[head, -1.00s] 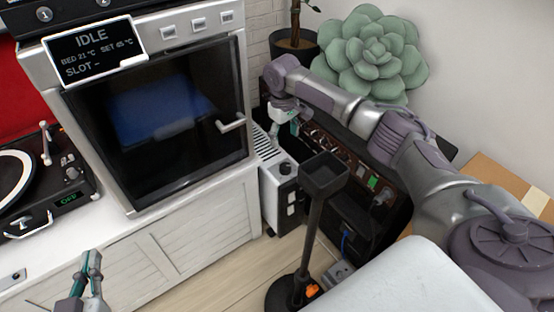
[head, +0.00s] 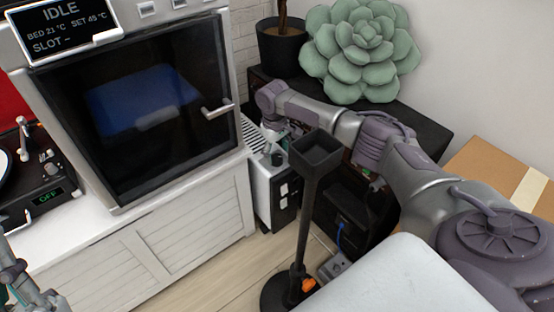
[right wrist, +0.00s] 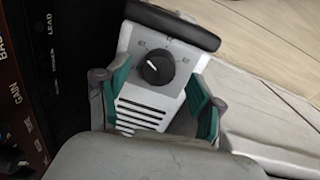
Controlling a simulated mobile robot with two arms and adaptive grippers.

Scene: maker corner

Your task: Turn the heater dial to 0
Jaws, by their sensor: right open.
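The heater (head: 262,193) is a small white and dark unit on the floor beside the cabinet. Its black round dial (right wrist: 158,67) sits on the white panel above several dark slots in the right wrist view. Small marks ring the dial, but I cannot read its setting surely. My right gripper (right wrist: 160,98) is open, its teal-padded fingers on either side of the panel and dial, with no clear contact. In the head view my right gripper (head: 279,137) is just above the heater, partly hidden. My left gripper (head: 18,292) is cut off at the lower left corner.
A black stand with a square tray top (head: 316,152) rises in front of the heater. A glass-doored oven-like machine (head: 140,110) stands on the white cabinet (head: 185,235) to the left. A dark equipment box (head: 345,215) is to the right. A cardboard box (head: 505,170) stands far right.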

